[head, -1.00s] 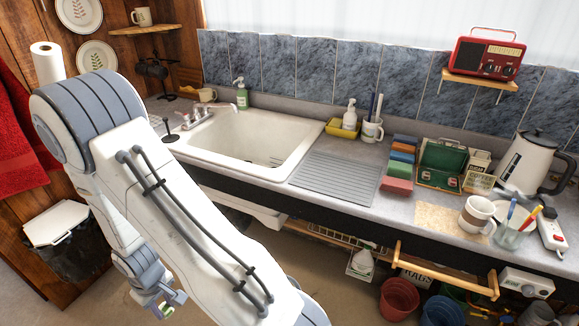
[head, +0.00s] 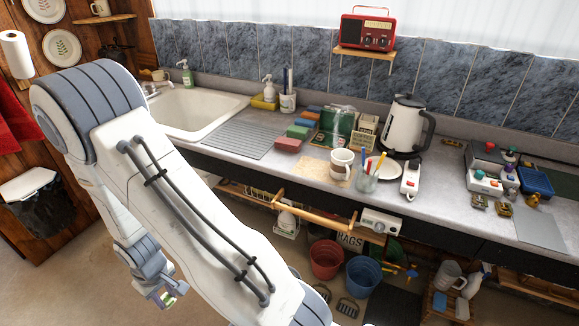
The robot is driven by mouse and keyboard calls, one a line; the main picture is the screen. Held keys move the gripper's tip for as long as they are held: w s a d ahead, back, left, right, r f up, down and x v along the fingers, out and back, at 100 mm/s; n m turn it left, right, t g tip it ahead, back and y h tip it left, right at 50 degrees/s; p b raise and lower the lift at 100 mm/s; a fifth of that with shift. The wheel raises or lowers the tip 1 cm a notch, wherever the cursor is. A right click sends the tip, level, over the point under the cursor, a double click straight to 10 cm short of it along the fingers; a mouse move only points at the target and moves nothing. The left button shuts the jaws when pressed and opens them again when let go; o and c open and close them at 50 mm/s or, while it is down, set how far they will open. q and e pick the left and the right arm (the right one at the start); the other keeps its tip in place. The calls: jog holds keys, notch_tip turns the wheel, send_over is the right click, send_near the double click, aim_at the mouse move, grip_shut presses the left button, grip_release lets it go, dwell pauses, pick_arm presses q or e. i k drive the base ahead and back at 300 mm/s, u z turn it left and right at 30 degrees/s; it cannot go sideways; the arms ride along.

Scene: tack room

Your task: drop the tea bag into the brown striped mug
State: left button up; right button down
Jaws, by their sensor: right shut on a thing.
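The brown striped mug (head: 338,172), white with a brown band, stands upright on the counter right of centre, on or beside a tan mat. My right gripper (head: 163,294) is low at the left, out over the floor and far from the mug. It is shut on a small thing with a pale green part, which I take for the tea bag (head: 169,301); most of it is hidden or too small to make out. My right arm's large white links fill the left foreground. My left gripper is out of view.
A glass jar with pens (head: 367,180) stands just right of the mug, with a kettle (head: 404,126) behind. A green tin (head: 336,122) and coloured blocks (head: 288,144) stand to the left. A wooden rail (head: 312,216) juts out below the counter; buckets (head: 326,260) stand on the floor.

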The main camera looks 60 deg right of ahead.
aim_at(339, 166)
jog(key=z, duration=0.05)
jog(key=k, duration=0.1)
jog(key=z, duration=0.95)
